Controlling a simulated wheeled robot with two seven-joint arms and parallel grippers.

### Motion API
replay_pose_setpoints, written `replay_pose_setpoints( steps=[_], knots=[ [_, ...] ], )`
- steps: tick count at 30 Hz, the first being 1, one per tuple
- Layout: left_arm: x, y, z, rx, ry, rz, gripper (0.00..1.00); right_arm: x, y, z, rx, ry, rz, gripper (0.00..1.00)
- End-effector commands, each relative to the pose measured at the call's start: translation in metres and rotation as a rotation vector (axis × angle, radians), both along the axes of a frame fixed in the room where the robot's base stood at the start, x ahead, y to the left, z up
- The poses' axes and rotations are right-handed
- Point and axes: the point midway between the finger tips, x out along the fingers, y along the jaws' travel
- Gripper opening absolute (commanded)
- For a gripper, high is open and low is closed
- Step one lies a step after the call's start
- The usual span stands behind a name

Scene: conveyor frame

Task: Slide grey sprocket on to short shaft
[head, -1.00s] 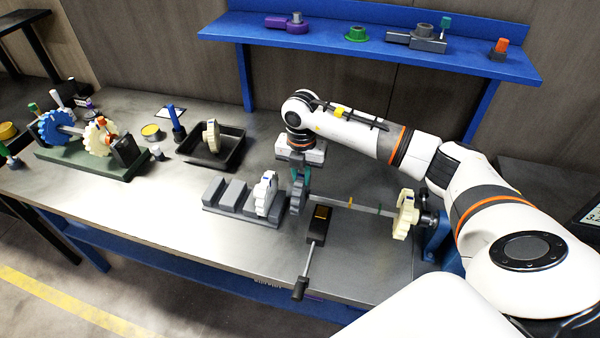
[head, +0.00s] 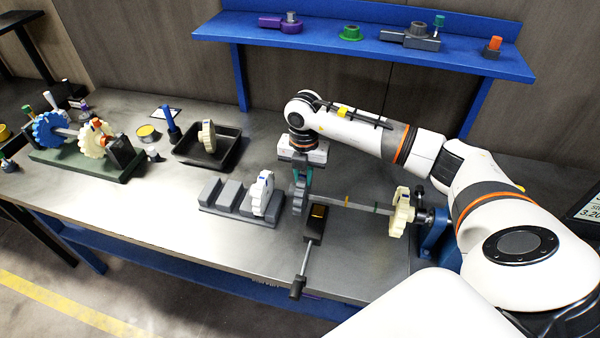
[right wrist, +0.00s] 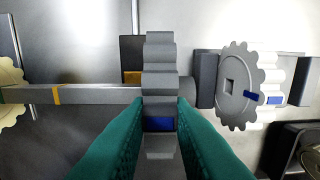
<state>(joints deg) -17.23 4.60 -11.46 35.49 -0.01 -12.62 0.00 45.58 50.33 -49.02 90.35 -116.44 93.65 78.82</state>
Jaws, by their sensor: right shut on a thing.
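The grey sprocket (head: 299,197) is upright at the left end of the horizontal shaft (head: 340,202). My right gripper (head: 302,176) is shut on it from above with its teal fingers. In the right wrist view the sprocket (right wrist: 160,65) is between the fingertips (right wrist: 162,108), and the square grey shaft (right wrist: 100,95) meets its left face. A short grey hub shows on its right side. Whether the shaft end is inside the bore is hidden. A cream sprocket (head: 401,212) sits at the shaft's right end. My left gripper is not in view.
A grey slotted rack (head: 225,197) with a white sprocket (head: 263,190) stands just left. A black block with a handle (head: 315,222) lies below the shaft. A black tray (head: 228,158) is farther back left. A blue shelf (head: 340,41) runs behind. A blue stand (head: 437,235) is at right.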

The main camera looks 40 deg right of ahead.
Motion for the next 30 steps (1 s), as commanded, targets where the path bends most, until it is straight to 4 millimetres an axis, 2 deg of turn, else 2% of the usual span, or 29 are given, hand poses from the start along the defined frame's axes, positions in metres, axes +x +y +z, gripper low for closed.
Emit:
replay_pose_setpoints(
  steps=[30],
  knots=[
    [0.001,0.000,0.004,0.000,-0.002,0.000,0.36,-0.023,-0.020,0.000,0.000,-0.001,0.001,0.00]
  ],
)
